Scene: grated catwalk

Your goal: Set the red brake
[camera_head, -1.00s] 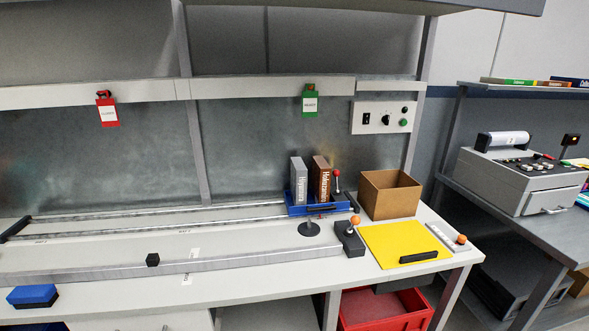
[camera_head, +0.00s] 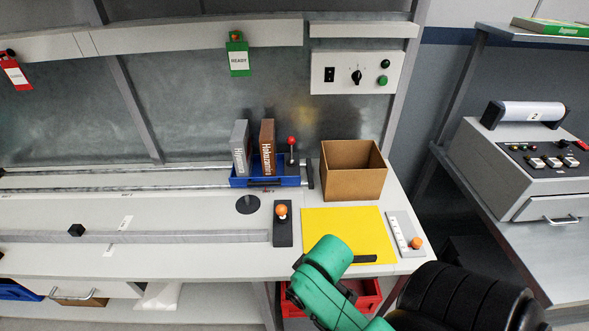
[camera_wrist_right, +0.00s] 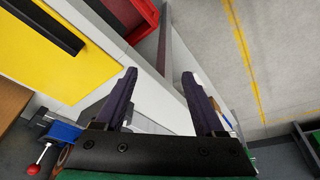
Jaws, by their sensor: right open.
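The red-knobbed lever (camera_head: 292,143) stands upright at the right end of the blue carriage (camera_head: 292,181) on the rails, at the back of the bench. Its red ball (camera_wrist_right: 34,169) also shows at the lower left of the right wrist view. My right gripper (camera_wrist_right: 160,74) is open, with nothing between its fingers. It is apart from the lever, and the bench edge and floor show beyond it. In the head view my green right arm comes in at the bottom right, with its gripper not visible. My left gripper is not in view.
The carriage holds a grey book and a brown book. An orange-knobbed lever (camera_head: 281,211), a yellow mat (camera_head: 346,228), an open cardboard box (camera_head: 351,178) and an orange-knobbed slider (camera_head: 415,243) stand nearby. A control panel (camera_head: 356,73) is on the wall.

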